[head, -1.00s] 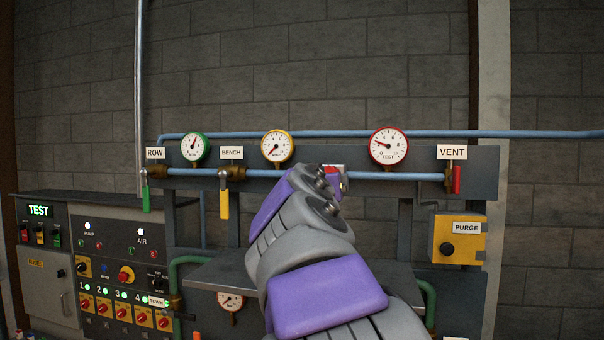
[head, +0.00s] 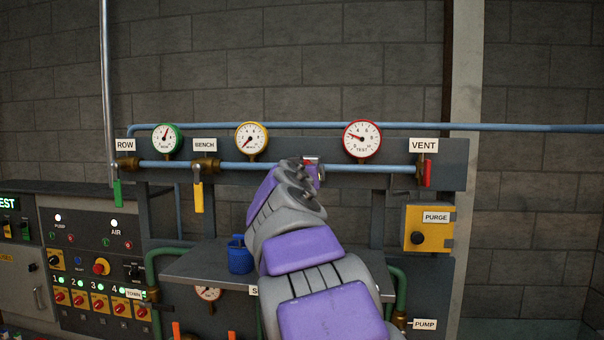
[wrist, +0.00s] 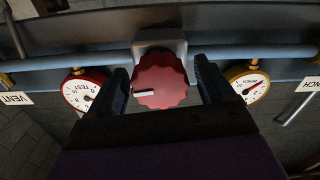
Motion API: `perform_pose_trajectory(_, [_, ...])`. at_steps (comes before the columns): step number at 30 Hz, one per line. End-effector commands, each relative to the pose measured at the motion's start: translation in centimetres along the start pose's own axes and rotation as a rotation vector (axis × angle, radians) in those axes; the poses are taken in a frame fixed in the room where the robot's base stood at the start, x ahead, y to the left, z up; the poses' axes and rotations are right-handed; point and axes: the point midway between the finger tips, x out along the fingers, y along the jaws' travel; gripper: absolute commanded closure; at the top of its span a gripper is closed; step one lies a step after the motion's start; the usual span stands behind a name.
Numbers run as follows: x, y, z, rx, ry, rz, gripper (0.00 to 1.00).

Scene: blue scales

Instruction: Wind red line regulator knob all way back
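The red regulator knob (wrist: 162,82) has a scalloped edge and a white mark pointing left in the wrist view, which is turned upside down. It sits on a grey body on the blue pipe. My gripper (wrist: 164,86) is open, with one dark finger on each side of the knob and a narrow gap at each side. In the head view my arm hides most of the knob and gripper; a bit of red (head: 311,160) shows at the arm's end. The red-rimmed TEST gauge (head: 361,139) is right of it, its needle pointing upper left.
The yellow-rimmed BENCH gauge (head: 251,138) is left of the knob. A yellow valve handle (head: 198,197) and a red VENT handle (head: 427,174) hang from the pipe. A blue cup (head: 240,257) stands on the grey shelf (head: 205,262) beside my arm.

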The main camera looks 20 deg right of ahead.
Motion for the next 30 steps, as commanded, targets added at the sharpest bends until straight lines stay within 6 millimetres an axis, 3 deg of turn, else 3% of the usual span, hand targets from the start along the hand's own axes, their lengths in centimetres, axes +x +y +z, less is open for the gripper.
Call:
perform_pose_trajectory(14, [0.02,-0.06,0.0,0.0,0.0,-0.001,0.65])
perform_pose_trajectory(30, [0.04,-0.07,0.01,-0.134,0.0,-0.002,0.65])
